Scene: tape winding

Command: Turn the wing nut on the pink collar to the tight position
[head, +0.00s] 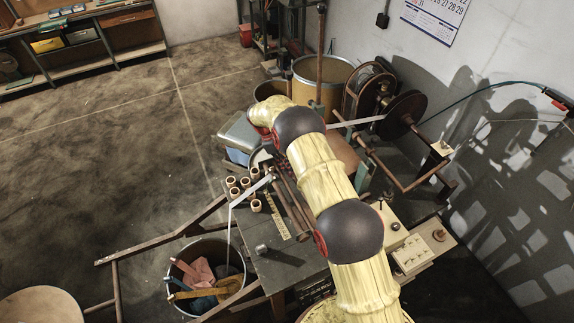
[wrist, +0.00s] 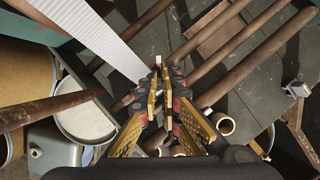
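My gripper (wrist: 163,88) shows in the wrist view with its two yellow-padded fingers close together and a narrow dark gap between them. A small pale piece (wrist: 158,59) shows at the fingertips; I cannot tell whether it is touched or held. I cannot make out the pink collar or its wing nut in either view. A wide white tape strip (wrist: 92,36) runs down from the upper left to beside the fingertips. In the head view my arm hides most of the gripper and the rollers around it.
Brown rods (wrist: 250,62) cross below the gripper. A bin (head: 236,250) with coloured scraps stands at the table's left. Reels (head: 403,112) and a yellow drum (head: 322,75) are behind.

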